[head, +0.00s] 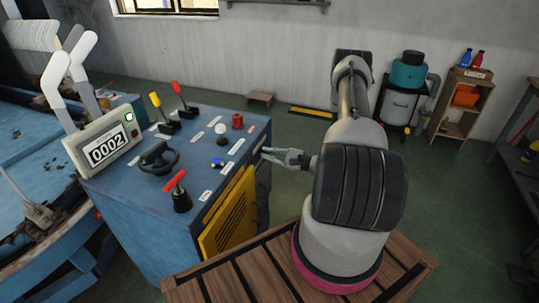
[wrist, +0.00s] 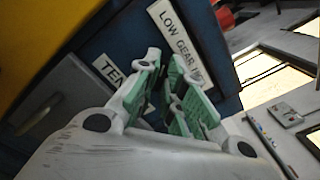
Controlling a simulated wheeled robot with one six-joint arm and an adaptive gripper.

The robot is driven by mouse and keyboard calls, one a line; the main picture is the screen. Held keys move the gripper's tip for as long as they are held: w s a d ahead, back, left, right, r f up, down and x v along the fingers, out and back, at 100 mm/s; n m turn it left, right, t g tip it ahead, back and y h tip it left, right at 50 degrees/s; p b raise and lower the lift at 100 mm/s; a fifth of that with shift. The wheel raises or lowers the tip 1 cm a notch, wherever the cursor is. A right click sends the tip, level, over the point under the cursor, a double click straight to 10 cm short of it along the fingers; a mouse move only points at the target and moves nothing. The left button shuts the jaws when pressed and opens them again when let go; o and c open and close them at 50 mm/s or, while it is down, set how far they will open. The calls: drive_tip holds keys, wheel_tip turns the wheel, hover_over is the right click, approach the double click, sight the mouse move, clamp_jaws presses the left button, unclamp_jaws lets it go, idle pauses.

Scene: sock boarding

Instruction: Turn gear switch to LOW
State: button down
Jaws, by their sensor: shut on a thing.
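The blue control cabinet (head: 130,205) stands left of my arm in the head view. My gripper (head: 268,154) reaches its right side, just below the top edge. In the wrist view, my gripper (wrist: 165,85) has its green-padded fingers close together in front of the cabinet's blue face. A white label (wrist: 180,40) reading LOW GEAR and a partly covered last word lies just beyond the fingertips, with LOW at its upper left end. The gear switch is hidden between the fingers, which are shut on it; its setting cannot be told.
A second label (wrist: 110,72) starting TEN is partly covered by a finger. The cabinet top carries a black handwheel (head: 158,158), a red-handled lever (head: 181,195), a red knob (head: 237,121) and a counter (head: 105,146) reading 0002. Green floor (head: 440,200) is free to the right.

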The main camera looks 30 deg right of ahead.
drive_tip(key=shift+n, duration=0.5)
drive_tip(key=shift+s, duration=0.1)
drive_tip(key=c, duration=1.5)
unclamp_jaws()
drive_tip(key=v, duration=1.2)
